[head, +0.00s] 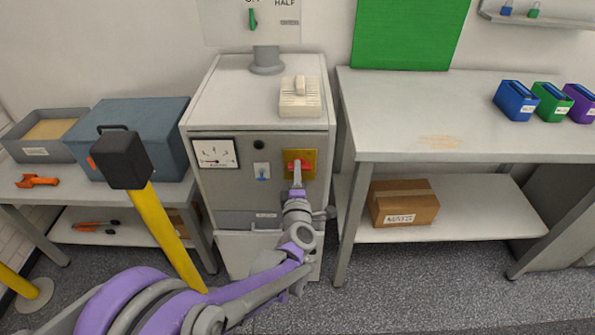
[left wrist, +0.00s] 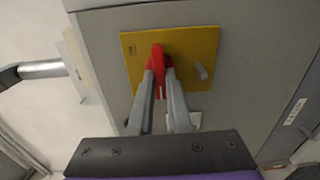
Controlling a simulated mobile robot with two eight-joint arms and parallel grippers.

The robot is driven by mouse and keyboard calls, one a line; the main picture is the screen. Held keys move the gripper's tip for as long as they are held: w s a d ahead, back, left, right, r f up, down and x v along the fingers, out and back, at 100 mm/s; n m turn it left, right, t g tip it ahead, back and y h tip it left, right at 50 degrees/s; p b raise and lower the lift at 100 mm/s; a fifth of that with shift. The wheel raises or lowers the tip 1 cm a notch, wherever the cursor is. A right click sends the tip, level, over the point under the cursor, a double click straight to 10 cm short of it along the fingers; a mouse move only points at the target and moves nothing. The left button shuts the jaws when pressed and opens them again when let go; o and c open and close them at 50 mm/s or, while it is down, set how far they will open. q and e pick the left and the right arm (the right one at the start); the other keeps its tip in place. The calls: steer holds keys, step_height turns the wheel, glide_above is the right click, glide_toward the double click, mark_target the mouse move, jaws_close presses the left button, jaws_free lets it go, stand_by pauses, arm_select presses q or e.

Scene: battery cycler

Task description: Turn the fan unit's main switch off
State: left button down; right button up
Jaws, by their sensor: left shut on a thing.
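The fan unit (head: 225,185) is a grey cabinet in the middle of the head view. Its main switch is a red handle (head: 306,163) on a yellow plate (head: 292,176), at the right of the front panel. In the left wrist view the red handle (left wrist: 157,62) stands roughly upright in the picture on the yellow plate (left wrist: 206,46). My left gripper (head: 298,170) is at the switch; in the left wrist view its fingers (left wrist: 160,80) are shut on the red handle, one on each side. The fingers partly hide the handle. My right gripper is not in view.
A gauge (head: 214,153) and a small blue-levered switch (head: 262,172) sit left of the yellow plate. Workbenches flank the cabinet; a cardboard box (head: 403,203) lies on the right lower shelf.

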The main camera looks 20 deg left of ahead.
arm_select(q)
steer(key=c, duration=0.9)
jaws_free()
steer(key=shift+o, duration=0.2)
steer(key=v, duration=1.1)
steer(key=shift+p, duration=0.35)
steer(key=shift+w, duration=0.1)
